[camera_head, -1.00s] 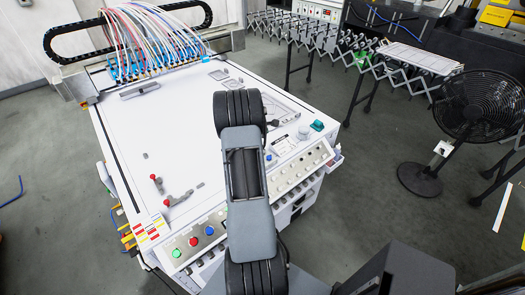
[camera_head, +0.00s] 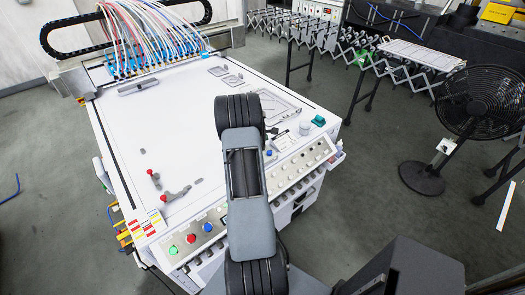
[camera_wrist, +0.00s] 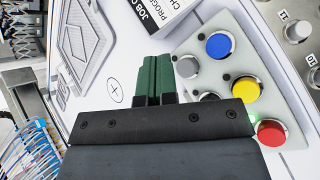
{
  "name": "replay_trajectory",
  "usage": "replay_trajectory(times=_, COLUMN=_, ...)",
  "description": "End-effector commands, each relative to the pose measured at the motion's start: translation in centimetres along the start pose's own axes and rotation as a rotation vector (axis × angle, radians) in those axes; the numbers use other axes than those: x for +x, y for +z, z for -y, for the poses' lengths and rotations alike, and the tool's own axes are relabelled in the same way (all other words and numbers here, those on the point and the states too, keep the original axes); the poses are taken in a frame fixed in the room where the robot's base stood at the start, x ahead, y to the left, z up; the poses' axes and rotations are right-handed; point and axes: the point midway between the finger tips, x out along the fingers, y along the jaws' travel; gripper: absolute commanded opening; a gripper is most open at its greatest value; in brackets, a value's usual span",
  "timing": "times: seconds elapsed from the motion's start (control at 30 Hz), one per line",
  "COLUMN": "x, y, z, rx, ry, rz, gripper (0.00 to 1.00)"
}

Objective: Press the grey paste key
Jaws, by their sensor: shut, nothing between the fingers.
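In the wrist view my gripper (camera_wrist: 154,78) shows two green fingers side by side, closed with nothing between them. Right beside the fingers, a grey round key (camera_wrist: 186,67) sits on a pale key plate, to the right of them in the picture. A blue key (camera_wrist: 219,46), a yellow key (camera_wrist: 245,89) and a red key (camera_wrist: 269,132) are on the same plate. I cannot tell whether the fingertips touch anything.
A white printed card (camera_wrist: 158,12) lies above the fingers in the wrist view. The machine's white bed (camera_head: 150,130) is mostly clear, with small grey parts and red-topped pins. A black fan (camera_head: 477,105) stands at the right.

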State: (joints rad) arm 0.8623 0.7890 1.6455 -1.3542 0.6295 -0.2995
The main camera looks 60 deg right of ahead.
Motion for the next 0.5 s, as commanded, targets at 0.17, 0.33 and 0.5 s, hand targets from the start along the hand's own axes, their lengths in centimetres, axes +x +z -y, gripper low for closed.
replay_trajectory(times=0.17, x=0.99, y=-0.71, z=0.72, rx=0.001, ry=0.000, rz=0.001, gripper=0.00)
replay_trajectory(times=0.33, x=1.18, y=-0.84, z=0.86, rx=0.001, ry=0.000, rz=0.001, gripper=0.00)
replay_trajectory(times=0.5, x=1.17, y=-0.83, z=0.85, rx=0.001, ry=0.000, rz=0.001, gripper=0.00)
